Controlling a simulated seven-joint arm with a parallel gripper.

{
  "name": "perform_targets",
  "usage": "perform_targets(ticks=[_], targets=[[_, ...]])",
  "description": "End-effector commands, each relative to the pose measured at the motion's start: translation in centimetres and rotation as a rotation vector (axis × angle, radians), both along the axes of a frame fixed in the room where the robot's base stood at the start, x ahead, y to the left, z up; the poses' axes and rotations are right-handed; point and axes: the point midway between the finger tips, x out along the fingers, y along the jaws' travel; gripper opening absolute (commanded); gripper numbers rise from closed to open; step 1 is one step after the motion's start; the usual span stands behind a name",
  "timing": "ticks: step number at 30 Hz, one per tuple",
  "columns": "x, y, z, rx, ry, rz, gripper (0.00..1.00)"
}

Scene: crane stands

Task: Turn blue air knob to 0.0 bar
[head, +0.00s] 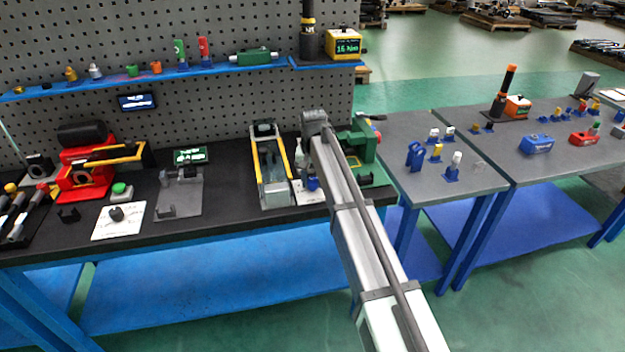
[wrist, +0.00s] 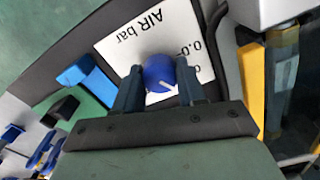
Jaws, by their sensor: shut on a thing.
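The blue air knob (wrist: 159,74) sits on a white plate (wrist: 118,49) marked "AIR bar" in the wrist view. A white pointer line on the knob points toward the lower right of that view. The "0.0" mark shows to the right of the knob, and another mark lies partly hidden below it. My gripper (wrist: 160,88) is shut on the knob, one finger on each side. In the head view the knob (head: 313,184) shows small beside the end of my arm, and my fingers are hard to make out there.
A yellow-railed fixture (head: 270,165) stands just left of the knob on the black bench. A green machine (head: 360,145) stands close on the right. A white dial plate (head: 118,221), a red machine (head: 82,165) and a grey stand (head: 180,192) are farther left.

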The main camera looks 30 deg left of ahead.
Motion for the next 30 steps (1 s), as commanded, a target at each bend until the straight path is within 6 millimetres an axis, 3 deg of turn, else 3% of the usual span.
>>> perform_targets(ticks=[30], targets=[[0.07, 0.06, 0.06, 0.001, -0.002, 0.919, 0.09]])
